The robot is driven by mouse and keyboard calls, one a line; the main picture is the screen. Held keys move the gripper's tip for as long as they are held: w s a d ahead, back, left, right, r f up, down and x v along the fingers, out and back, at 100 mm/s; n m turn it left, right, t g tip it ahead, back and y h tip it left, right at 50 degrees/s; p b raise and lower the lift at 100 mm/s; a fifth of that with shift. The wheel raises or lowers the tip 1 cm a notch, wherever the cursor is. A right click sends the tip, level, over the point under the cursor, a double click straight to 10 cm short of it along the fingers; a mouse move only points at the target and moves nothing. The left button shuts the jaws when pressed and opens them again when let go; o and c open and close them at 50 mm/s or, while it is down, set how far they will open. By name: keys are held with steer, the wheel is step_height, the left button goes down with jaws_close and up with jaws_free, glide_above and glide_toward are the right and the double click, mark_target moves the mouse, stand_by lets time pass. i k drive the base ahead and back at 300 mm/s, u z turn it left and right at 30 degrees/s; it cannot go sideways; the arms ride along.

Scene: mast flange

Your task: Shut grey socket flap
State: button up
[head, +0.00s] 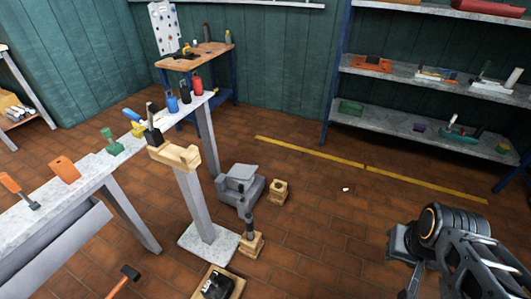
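A grey blocky unit (240,190) stands on the brick floor just right of the grey post. It has a paler plate-like part on top, which may be the socket flap; at this size I cannot tell how far open it is. My gripper (482,268) is at the lower right, well apart from the grey unit, with dark rings and grey linkages. Its fingertips do not show clearly, so I cannot tell whether it is open or shut.
The grey post (193,205) carries a wooden bracket and stands on a pale base plate. Wooden blocks (278,191) stand close to the grey unit. A long bench (90,185) with tools is at left. Shelves (425,95) stand at back right. The floor at centre right is mostly clear.

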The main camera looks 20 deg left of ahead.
mark_target(243, 171)
steer(key=i, duration=2.75)
steer(key=u, duration=3.3)
